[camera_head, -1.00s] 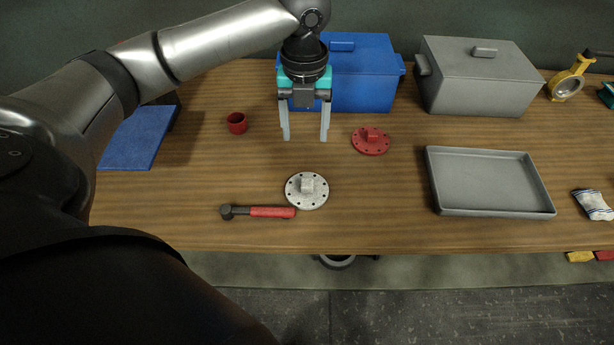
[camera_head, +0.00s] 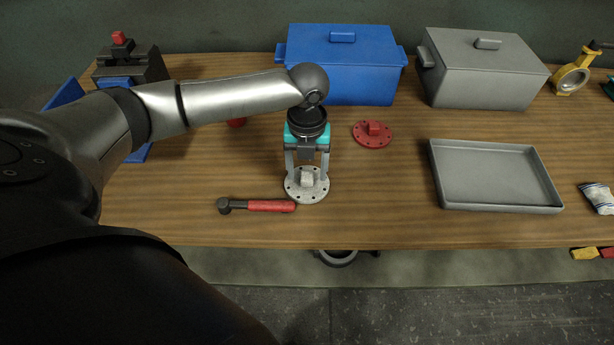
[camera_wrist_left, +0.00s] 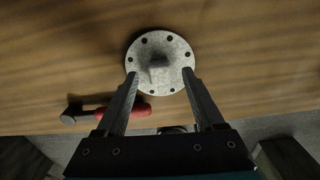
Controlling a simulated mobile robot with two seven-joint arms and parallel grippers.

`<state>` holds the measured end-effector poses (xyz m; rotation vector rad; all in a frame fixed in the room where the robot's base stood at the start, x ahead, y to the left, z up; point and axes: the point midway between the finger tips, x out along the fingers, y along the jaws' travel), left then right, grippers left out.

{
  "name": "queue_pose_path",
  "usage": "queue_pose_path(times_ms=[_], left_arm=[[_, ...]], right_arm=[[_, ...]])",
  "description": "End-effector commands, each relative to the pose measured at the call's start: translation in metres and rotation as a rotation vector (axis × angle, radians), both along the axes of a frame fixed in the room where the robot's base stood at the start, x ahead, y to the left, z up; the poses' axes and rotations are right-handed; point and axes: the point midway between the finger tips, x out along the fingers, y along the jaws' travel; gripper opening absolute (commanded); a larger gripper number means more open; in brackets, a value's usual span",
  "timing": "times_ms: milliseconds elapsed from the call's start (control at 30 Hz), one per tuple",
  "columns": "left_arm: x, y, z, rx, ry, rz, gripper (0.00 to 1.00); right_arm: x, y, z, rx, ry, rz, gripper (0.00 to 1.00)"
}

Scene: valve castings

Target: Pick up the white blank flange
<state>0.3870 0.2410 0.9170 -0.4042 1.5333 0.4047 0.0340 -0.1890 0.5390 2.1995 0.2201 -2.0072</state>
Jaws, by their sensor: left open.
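The white blank flange (camera_head: 306,195) lies flat on the wooden table, a round disc with bolt holes and a block-shaped boss on top. It also shows in the left wrist view (camera_wrist_left: 174,80). My left gripper (camera_head: 307,178) is open and points down over the flange, with one finger on either side of the boss in the head view. In the left wrist view the fingertips (camera_wrist_left: 163,76) reach the near part of the disc, and nothing is between them in grip. Whether they touch the disc I cannot tell. My right gripper is not in view.
A red-handled hammer-like tool (camera_head: 268,206) lies just left of the flange. A red flange (camera_head: 372,139) lies behind right. A grey tray (camera_head: 495,207) is at right. Blue (camera_head: 345,75) and grey (camera_head: 480,80) lidded boxes stand at the back.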

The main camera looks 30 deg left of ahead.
Motion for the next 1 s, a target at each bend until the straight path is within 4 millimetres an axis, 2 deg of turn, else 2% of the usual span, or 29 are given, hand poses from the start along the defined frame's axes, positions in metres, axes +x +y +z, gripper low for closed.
queue_pose_path(times_ms=[33,100,300,900,1000], left_arm=[[-0.0006,0.0004,-0.0075,0.001,0.003,0.0,0.7],[0.0,0.0004,-0.0104,0.0,-0.001,0.0,0.7],[0.0002,0.0005,-0.0094,0.001,-0.002,-0.001,0.68],[0.0002,0.0007,-0.009,0.001,-0.002,0.0,0.0],[0.0003,0.0007,-0.009,0.002,-0.001,0.0,0.0]], right_arm=[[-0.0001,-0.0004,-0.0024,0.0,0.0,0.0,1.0],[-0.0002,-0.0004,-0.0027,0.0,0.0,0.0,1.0],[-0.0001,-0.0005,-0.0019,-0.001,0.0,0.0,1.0],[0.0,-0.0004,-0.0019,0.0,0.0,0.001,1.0],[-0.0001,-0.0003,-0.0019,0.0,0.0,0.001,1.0]])
